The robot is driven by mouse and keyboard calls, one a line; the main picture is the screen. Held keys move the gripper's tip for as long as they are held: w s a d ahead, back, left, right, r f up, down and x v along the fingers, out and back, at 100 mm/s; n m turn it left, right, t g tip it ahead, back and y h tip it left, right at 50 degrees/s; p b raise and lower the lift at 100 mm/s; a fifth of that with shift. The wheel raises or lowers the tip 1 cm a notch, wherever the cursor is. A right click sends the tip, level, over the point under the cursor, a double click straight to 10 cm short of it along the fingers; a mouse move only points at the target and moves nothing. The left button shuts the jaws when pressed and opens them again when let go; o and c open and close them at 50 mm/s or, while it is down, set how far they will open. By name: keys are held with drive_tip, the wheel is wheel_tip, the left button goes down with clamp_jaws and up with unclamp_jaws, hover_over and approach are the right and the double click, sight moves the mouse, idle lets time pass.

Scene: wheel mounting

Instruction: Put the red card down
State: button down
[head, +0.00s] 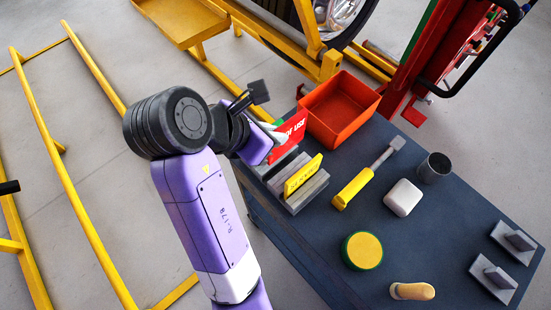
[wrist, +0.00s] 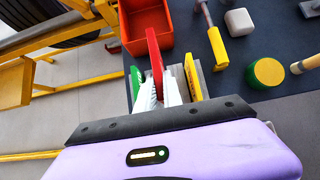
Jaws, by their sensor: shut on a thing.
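The red card (head: 291,133) has white lettering and stands on edge; my gripper (head: 274,130) is shut on it. In the wrist view the red card (wrist: 154,48) rises upright between the white fingertips (wrist: 158,90). A grey slotted block (head: 314,188) on the table carries a yellow card (head: 303,176) with dark lettering. The wrist view shows the yellow card (wrist: 192,76) right of the red card and a green card (wrist: 136,80) left of it. The red card's lower edge is hidden, so I cannot tell whether it touches the block.
A red open bin (head: 340,108) stands just behind the block on the dark table (head: 330,235). A yellow-handled tool (head: 354,188), a white block (head: 402,197), a dark cup (head: 434,167) and a yellow-green cylinder (head: 362,250) lie to the right. Yellow rails (head: 95,190) stand left.

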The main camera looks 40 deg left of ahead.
sight(273, 159)
wheel_tip(273, 159, down, 10)
drive_tip(key=shift+r, duration=0.1)
idle(0.4)
drive_tip(key=c, duration=1.5)
unclamp_jaws()
drive_tip(key=shift+s, duration=0.1)
drive_tip(key=v, duration=1.2)
drive_tip(key=shift+p, duration=0.4)
